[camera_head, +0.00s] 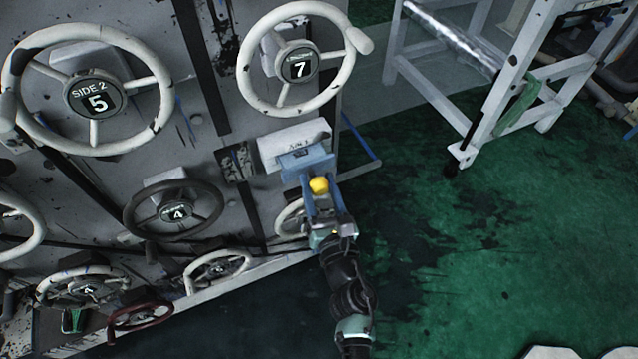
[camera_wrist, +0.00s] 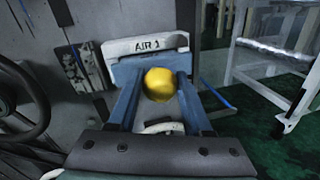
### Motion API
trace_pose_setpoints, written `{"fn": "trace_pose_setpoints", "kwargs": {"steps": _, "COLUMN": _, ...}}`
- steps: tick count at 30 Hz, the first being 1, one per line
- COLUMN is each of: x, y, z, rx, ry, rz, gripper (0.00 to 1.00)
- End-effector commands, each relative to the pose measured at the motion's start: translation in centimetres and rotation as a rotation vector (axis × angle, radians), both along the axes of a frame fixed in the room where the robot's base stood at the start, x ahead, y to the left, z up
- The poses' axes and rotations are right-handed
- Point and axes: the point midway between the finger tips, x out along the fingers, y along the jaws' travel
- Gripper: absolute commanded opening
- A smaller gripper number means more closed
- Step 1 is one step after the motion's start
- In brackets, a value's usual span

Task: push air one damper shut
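The air one damper is a white box labelled AIR 1 (camera_wrist: 146,44) on the panel, with a blue-grey front. It also shows in the head view (camera_head: 292,142). A round yellow knob (camera_wrist: 160,85) stands out from its front, and shows in the head view too (camera_head: 319,185). My gripper (camera_wrist: 161,92) reaches at it from the front, its blue fingers apart on either side of the knob. In the head view my gripper (camera_head: 321,197) is just below the damper box. Whether a finger touches the knob I cannot tell.
Handwheel 7 (camera_head: 299,68) is above the damper and handwheel 4 (camera_head: 176,212) to its left. A pale handwheel is partly hidden behind my gripper. A white metal frame (camera_head: 478,130) stands at the right. The green floor (camera_head: 480,250) is open at lower right.

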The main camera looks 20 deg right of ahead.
Motion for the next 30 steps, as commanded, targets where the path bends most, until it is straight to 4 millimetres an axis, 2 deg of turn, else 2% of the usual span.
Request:
{"fn": "trace_pose_setpoints", "kwargs": {"steps": 1, "x": -0.01, "y": 0.0, "z": 0.0, "rx": 0.0, "ry": 0.0, "rz": 0.0, "gripper": 0.39}}
{"fn": "trace_pose_setpoints", "kwargs": {"steps": 6, "x": -0.02, "y": 0.0, "z": 0.0, "rx": 0.0, "ry": 0.0, "rz": 0.0, "gripper": 0.08}}
{"fn": "trace_pose_setpoints", "kwargs": {"steps": 8, "x": -0.02, "y": 0.0, "z": 0.0, "rx": 0.0, "ry": 0.0, "rz": 0.0, "gripper": 0.0}}
{"fn": "trace_pose_setpoints", "kwargs": {"steps": 30, "x": -0.02, "y": 0.0, "z": 0.0, "rx": 0.0, "ry": 0.0, "rz": 0.0, "gripper": 0.0}}
